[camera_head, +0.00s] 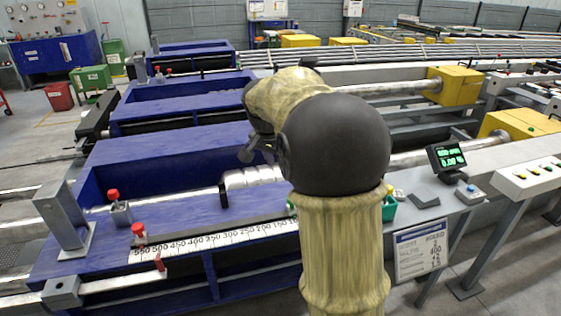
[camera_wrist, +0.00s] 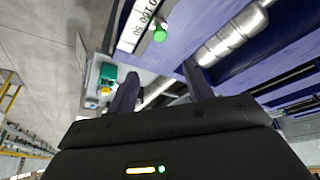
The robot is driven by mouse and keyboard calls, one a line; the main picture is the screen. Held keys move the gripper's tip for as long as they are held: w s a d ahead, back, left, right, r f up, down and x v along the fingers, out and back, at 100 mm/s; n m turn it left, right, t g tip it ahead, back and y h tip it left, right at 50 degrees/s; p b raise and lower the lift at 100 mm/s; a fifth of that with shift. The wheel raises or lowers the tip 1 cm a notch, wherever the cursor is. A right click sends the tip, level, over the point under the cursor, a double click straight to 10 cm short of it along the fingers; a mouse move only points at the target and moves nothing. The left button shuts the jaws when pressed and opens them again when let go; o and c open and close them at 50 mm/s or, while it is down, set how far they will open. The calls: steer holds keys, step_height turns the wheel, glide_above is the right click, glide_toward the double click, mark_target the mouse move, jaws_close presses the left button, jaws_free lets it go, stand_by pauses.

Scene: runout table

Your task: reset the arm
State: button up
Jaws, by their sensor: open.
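My gripper shows in the wrist view (camera_wrist: 161,88), its two dark fingers spread apart with nothing between them. In the head view only a small dark part of it (camera_head: 256,150) shows beside my arm, and the fingertips cannot be made out. My arm is raised and bent, standing in front of the runout table (camera_head: 190,222). The gripper is over the table's blue bed, near a shiny metal cylinder (camera_head: 250,178) on the bar. That cylinder also shows at the upper right of the wrist view (camera_wrist: 228,40). No contact shows.
A number scale (camera_head: 215,240) runs along the table's front edge, with red-knobbed stops (camera_head: 138,232) nearby. Open floor (camera_head: 30,140) lies at far left.

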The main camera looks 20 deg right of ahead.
steer(key=s+a+f+n+y, duration=0.2)
steer(key=s+a+f+n, duration=0.35)
steer(key=s+f, duration=0.35)
steer(key=s+a+f+n+y, duration=0.1)
steer(key=s+a+f+n, duration=0.5)
steer(key=s, duration=0.6)
step_height(320, 180, up, 15)
steer(key=m+p, duration=0.1)
steer(key=p, duration=1.5)
steer(key=shift+w+f, duration=0.15)
steer(key=shift+w, duration=0.15)
steer(key=shift+w, duration=0.1)
